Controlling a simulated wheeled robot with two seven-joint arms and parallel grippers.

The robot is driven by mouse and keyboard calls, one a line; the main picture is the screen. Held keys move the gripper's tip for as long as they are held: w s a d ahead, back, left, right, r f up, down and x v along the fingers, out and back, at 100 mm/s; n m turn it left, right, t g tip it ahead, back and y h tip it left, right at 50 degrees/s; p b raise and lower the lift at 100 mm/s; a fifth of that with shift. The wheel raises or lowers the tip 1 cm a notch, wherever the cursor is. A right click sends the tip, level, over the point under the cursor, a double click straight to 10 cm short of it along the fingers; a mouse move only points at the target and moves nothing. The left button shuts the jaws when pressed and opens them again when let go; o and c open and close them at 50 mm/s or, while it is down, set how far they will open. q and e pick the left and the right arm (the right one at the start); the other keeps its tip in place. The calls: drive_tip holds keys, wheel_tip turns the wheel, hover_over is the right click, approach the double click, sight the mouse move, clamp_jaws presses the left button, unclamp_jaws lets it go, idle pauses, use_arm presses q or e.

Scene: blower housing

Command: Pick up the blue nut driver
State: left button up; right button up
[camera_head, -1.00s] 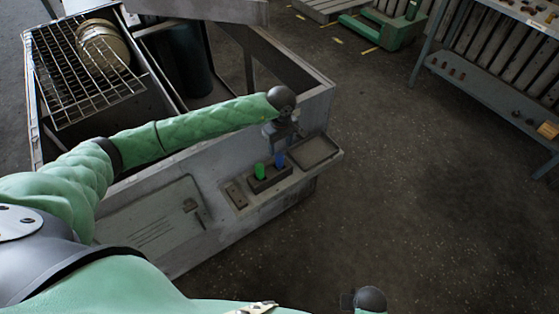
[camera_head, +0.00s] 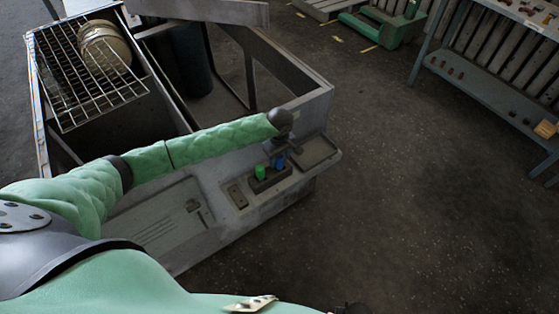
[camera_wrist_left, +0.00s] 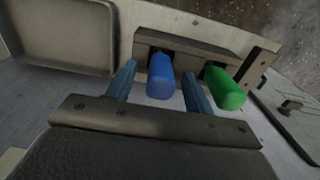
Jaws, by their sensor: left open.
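The blue nut driver (camera_head: 278,161) stands in a dark holder block (camera_head: 270,180) on the ledge of the grey machine housing. A green-handled driver (camera_head: 260,172) stands beside it in the same block. My left gripper (camera_head: 284,158) is right at the blue handle. In the left wrist view, the open fingers of the left gripper (camera_wrist_left: 158,82) lie on either side of the blue nut driver (camera_wrist_left: 160,76); no firm contact is visible. The green driver (camera_wrist_left: 224,88) is just outside the right finger. The blue driver's lower part is hidden in the block.
A shallow grey tray (camera_head: 316,150) lies right of the block, and a small plate (camera_head: 237,196) lies left of it. A wire rack (camera_head: 90,85) sits over the open housing at the back left.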

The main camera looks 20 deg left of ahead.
use_arm(q)
drive_tip(key=shift+f, duration=0.1)
drive_tip(key=c, duration=0.9)
clamp_jaws()
